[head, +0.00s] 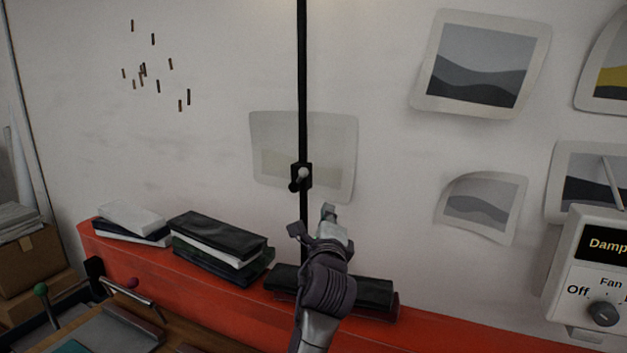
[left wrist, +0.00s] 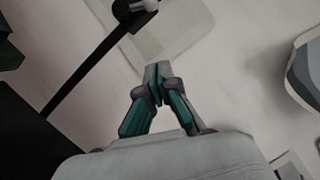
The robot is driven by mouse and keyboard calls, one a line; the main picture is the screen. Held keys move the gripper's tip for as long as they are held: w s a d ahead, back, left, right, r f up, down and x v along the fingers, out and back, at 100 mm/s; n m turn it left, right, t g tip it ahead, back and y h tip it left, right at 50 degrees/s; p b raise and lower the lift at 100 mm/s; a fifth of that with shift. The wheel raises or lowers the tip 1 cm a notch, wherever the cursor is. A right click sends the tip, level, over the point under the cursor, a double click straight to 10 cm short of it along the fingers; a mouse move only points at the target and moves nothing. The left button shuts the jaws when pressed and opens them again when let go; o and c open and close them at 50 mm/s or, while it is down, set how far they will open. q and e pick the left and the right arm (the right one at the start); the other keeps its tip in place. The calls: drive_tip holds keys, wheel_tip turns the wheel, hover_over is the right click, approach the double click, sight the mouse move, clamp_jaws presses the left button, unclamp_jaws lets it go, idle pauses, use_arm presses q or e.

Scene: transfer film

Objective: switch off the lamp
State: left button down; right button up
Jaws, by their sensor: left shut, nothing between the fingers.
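The lamp shows as a thin black pole (head: 302,90) running up in front of the wall; its head is out of view. A small black switch box with a pale knob (head: 302,174) sits on the pole. My left gripper (head: 318,217) is below and slightly right of the switch, apart from it in the picture. In the left wrist view the gripper (left wrist: 157,82) is shut and empty, and the pale knob (left wrist: 145,5) shows at the top edge, beyond the fingertips. My right gripper is out of view.
A red shelf (head: 190,288) below carries stacks of dark and white books (head: 218,243). A control box (head: 590,270) with a fan dial is at the right. Pictures (head: 482,62) hang on the wall. The space around the switch is clear.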

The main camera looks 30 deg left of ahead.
sight(300, 178)
use_arm(q)
drive_tip(key=w+a+r+p, duration=0.3)
drive_tip(key=w+a+p, duration=0.2)
drive_tip(key=w+a, duration=0.2)
drive_tip(key=shift+w+a+r, duration=0.15)
drive_tip(key=shift+w+r, duration=0.1)
drive_tip(key=shift+r, duration=0.05)
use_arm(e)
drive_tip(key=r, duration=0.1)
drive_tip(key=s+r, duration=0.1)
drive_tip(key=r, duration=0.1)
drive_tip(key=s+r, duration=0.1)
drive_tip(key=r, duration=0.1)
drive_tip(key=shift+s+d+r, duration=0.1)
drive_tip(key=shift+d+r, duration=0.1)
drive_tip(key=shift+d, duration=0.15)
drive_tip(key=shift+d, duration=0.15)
use_arm(q)
drive_tip(key=shift+w, duration=0.1)
